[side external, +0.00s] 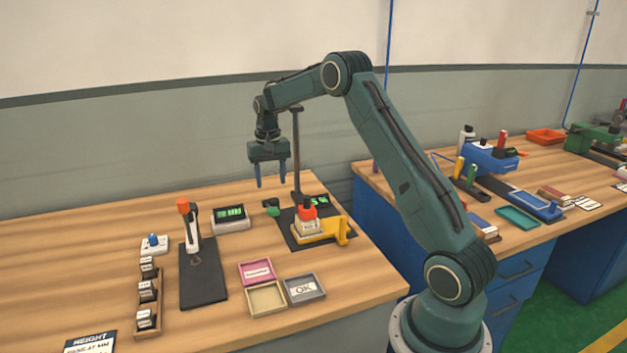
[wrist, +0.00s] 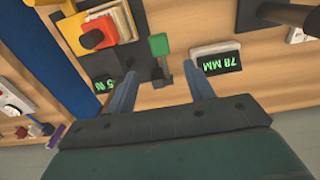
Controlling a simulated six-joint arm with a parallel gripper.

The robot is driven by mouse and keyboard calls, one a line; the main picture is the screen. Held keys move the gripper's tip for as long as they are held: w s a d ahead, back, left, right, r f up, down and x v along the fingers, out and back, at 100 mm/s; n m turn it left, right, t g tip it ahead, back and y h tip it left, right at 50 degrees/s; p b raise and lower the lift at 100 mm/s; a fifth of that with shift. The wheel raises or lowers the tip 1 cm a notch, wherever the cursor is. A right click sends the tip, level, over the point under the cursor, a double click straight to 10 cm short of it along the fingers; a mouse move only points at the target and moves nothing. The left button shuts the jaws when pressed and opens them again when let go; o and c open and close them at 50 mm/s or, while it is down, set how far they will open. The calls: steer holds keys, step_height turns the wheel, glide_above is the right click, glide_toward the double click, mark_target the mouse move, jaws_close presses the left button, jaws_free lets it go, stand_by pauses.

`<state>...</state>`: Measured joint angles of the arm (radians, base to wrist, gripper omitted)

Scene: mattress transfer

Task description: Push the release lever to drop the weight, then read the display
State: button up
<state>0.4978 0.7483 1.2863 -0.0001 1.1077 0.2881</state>
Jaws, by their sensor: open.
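My gripper (side external: 272,185) hangs above the bench beside a dark upright post, its blue fingers apart and empty. In the wrist view the fingertips (wrist: 159,70) lie on either side of a small green paddle-like lever (wrist: 160,45), apart from it in the picture; it also shows low by the post (side external: 271,207). A red-topped piece (side external: 307,208) stands on a pale block beside a yellow bracket (side external: 325,232); I cannot tell whether it is the weight. One display (wrist: 222,62) reads 78 MM. Another display (wrist: 108,84) by the post shows 5 %, partly behind a finger.
An orange-topped handle (side external: 183,203) stands on a dark plate at left. Small trays, one marked OK (side external: 305,290), lie in front. A rack of labelled blocks (side external: 147,295) is at far left. A second bench holds more equipment at right.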

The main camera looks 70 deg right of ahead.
mark_target(273, 209)
step_height(273, 209, down, 12)
steer(key=shift+r, duration=0.2)
stand_by(0.4)
steer(key=shift+c, duration=0.2)
jaws_close()
